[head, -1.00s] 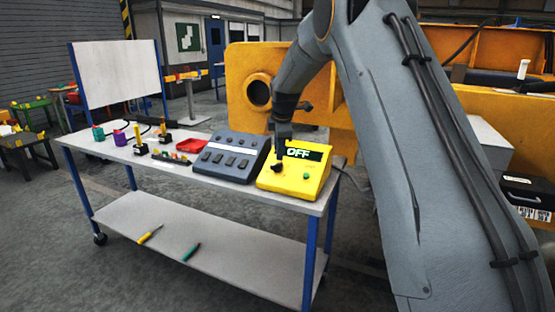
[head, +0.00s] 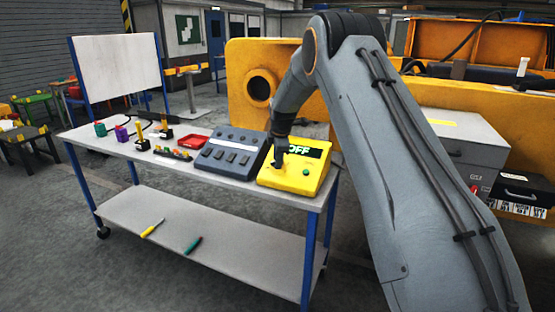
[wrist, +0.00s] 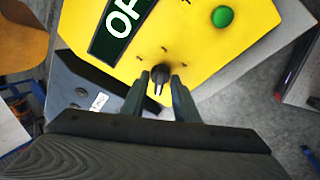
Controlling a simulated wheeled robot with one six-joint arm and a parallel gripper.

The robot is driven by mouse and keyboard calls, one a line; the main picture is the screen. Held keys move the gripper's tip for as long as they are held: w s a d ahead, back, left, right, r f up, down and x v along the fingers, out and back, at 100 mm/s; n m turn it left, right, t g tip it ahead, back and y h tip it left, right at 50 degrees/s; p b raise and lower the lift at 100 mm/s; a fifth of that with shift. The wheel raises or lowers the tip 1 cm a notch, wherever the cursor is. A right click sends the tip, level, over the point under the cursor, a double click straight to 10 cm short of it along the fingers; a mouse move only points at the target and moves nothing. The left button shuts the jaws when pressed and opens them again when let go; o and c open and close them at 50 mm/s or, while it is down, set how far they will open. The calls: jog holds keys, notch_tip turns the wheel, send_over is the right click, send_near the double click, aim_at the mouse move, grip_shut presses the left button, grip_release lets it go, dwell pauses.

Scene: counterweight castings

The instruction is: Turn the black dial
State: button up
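The yellow control box (head: 312,178) sits at the right end of the table, with a display reading OFF (head: 310,150). In the wrist view the black dial (wrist: 160,73) is on the yellow face, with small tick marks around it. My gripper (wrist: 160,82) is open, with one fingertip on each side of the dial and a narrow gap beside each. I cannot tell how far down the fingers reach along it. In the head view my gripper (head: 279,164) points down at the box's front left and hides most of the dial.
A green button (head: 306,172) is right of the dial. A grey switch box (head: 232,154) stands close on the left. A red tray (head: 192,141) and small coloured items are farther left on the table (head: 185,174). A large yellow casting (head: 300,90) stands behind.

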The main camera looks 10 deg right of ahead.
jog(key=c, duration=0.5)
jog(key=shift+m+b, duration=0.3)
jog(key=shift+b, duration=0.05)
jog(key=m+b, duration=0.2)
jog(key=m+t+b, duration=0.1)
jog(key=m, duration=0.1)
jog(key=shift+s+a+f+m+b, duration=0.1)
jog(key=shift+s+f+m+b, duration=0.1)
jog(key=shift+m+b, duration=0.15)
jog(key=m+t+h+b, duration=0.1)
jog(key=m+b, duration=0.3)
jog(key=b, duration=0.2)
jog(key=shift+a+f, duration=0.1)
jog(key=shift+f, duration=0.05)
jog(key=m+b, duration=0.2)
jog(key=b, duration=0.2)
jog(key=shift+s+t+h, duration=0.1)
jog(key=shift+t+h, duration=0.2)
jog(key=shift+m+b, duration=0.25)
jog(key=shift+b, duration=0.3)
jog(key=o, duration=0.7)
